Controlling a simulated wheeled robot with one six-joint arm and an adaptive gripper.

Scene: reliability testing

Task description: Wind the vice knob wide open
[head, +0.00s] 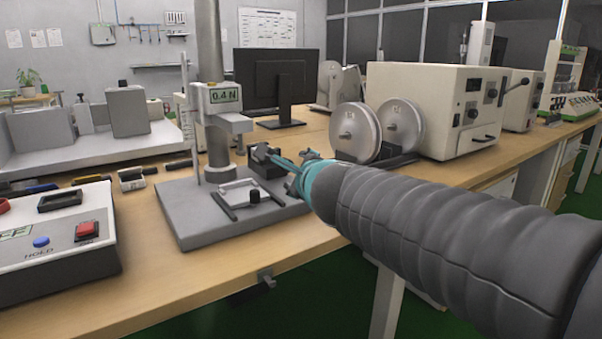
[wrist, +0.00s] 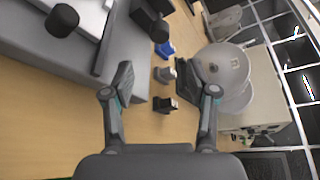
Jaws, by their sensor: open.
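A dark vice (head: 265,163) stands on the grey base plate of the test stand in the head view. In the wrist view the vice (wrist: 143,15) is at the top, with a round black knob (wrist: 160,32) on its near end. My gripper (head: 284,162) is at the vice's right side in the head view and hides that end. In the wrist view my gripper (wrist: 156,75) is open and empty, its fingers below the knob in the picture. The knob is not between the fingers. I cannot tell how far open the vice jaws are.
The stand's column carries a gauge (head: 222,97) reading 0.4 N. Two silver discs (head: 356,132) stand behind my gripper. Small blue, grey and black blocks (wrist: 164,104) lie on the bench.

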